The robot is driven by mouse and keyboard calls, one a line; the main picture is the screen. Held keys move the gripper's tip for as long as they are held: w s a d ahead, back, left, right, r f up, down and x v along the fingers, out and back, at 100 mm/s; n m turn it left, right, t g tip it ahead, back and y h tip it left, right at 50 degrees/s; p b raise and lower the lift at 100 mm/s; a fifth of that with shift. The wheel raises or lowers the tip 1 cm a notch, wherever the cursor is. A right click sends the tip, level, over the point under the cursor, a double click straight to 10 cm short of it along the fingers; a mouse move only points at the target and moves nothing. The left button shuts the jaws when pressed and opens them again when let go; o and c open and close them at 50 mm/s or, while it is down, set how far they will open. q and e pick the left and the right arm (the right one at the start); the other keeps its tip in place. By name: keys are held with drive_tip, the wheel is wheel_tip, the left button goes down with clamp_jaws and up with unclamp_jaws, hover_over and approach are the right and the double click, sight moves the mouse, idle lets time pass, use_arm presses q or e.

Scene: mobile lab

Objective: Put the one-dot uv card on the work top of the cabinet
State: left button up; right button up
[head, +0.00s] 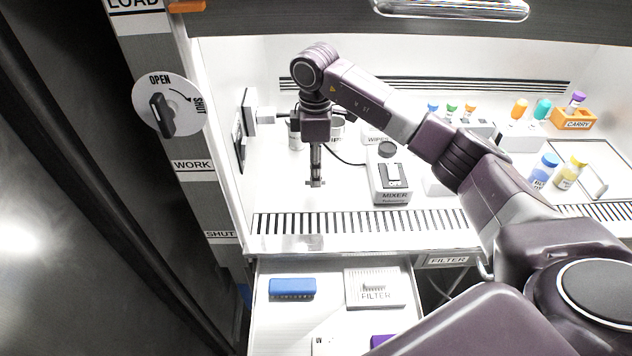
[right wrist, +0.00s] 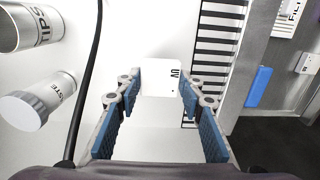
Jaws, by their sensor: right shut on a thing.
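My right gripper (head: 315,182) points down over the white work top (head: 272,192) inside the cabinet, left of the mixer. In the right wrist view my right gripper (right wrist: 160,88) is shut on a white uv card (right wrist: 158,78), held between the blue-padded fingers. The card shows the letters UV and one small dark dot. I cannot tell whether the card touches the work top. Another white piece marked UV (head: 325,346) lies in the open drawer, partly cut off by the picture edge. My left gripper is not in view.
The mixer (head: 390,182) stands right of my gripper. A slotted grille (head: 350,221) runs along the front edge. The open drawer (head: 330,320) below holds a blue block (head: 292,288) and a filter (head: 376,289). The tips container (right wrist: 28,28) and waste container (right wrist: 38,100) stand nearby.

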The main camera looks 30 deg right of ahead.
sight(315, 193)
wheel_tip(315, 193, down, 6)
drive_tip(key=shift+r+p, duration=0.25)
drive_tip(key=shift+p, duration=0.05)
drive_tip(key=shift+f, duration=0.1)
drive_tip(key=shift+f, duration=0.1)
drive_tip(key=o, duration=0.9)
drive_tip(key=shift+o, duration=0.2)
drive_tip(key=shift+r, duration=0.25)
wheel_tip(315, 193, up, 12)
drive_tip(key=shift+f+b, duration=0.1)
drive_tip(key=shift+b, duration=0.85)
